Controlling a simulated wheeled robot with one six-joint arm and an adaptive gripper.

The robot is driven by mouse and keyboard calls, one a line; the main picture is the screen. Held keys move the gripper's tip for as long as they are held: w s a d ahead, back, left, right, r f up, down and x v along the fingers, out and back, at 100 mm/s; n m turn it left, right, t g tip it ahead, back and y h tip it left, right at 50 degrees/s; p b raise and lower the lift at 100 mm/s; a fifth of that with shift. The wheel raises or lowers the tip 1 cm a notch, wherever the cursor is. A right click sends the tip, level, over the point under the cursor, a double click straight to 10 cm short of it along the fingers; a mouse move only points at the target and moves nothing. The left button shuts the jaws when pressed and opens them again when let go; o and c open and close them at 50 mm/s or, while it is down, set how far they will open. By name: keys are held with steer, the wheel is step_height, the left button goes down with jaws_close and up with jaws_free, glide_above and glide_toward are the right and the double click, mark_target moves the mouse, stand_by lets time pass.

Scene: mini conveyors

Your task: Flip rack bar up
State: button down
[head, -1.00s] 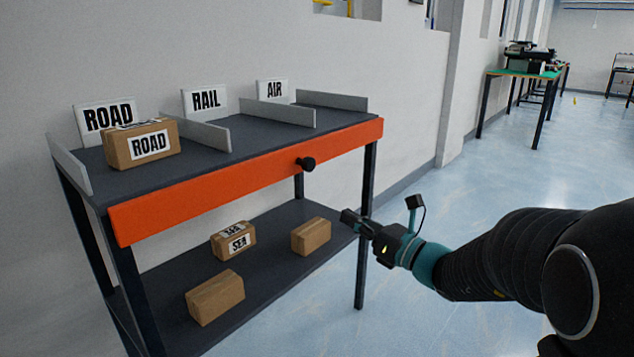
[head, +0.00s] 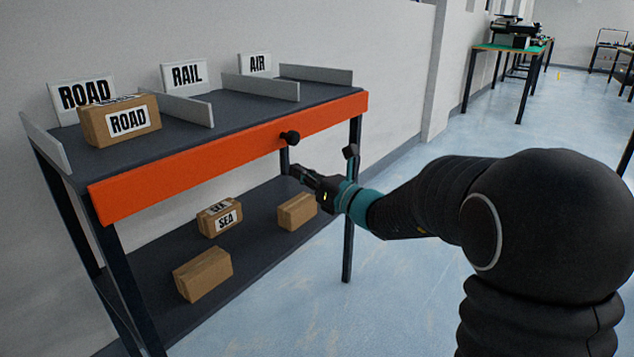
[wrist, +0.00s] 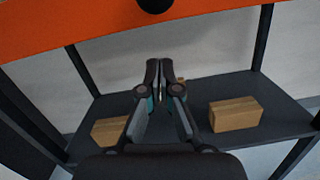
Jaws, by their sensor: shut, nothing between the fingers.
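The orange rack bar (head: 232,158) runs along the front edge of the rack's top shelf and hangs down over it. A black knob (head: 290,138) sits on the bar, right of its middle. In the wrist view the orange bar (wrist: 75,22) crosses the top, with the black knob (wrist: 155,4) cut off by the top edge. My gripper (head: 294,171) is just below the knob and apart from it. In the wrist view my gripper (wrist: 158,64) has its fingers together and empty, pointing under the bar.
A ROAD box (head: 120,120) stands on the top shelf (head: 180,138) between grey dividers (head: 262,87). The lower shelf (head: 255,255) holds a SEA box (head: 220,217) and two plain boxes (head: 297,211), (head: 203,274). A rack leg (head: 349,235) stands near my wrist.

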mark_target(293, 137)
steer(key=shift+w+d+r, duration=0.1)
steer(key=shift+w+r, duration=0.05)
steer(key=shift+r, duration=0.8)
steer(key=shift+w+d+r, duration=0.1)
steer(key=shift+w+r, duration=0.05)
steer(key=shift+r, duration=0.8)
steer(key=shift+r, duration=0.15)
step_height(293, 137, up, 8)
steer(key=p, duration=0.4)
steer(key=f+b, duration=0.2)
steer(key=f, duration=0.1)
steer(key=f+b, duration=0.1)
steer(key=shift+s+f, duration=0.3)
steer(key=v, duration=1)
steer(key=shift+f, duration=0.2)
steer(key=shift+s, duration=0.1)
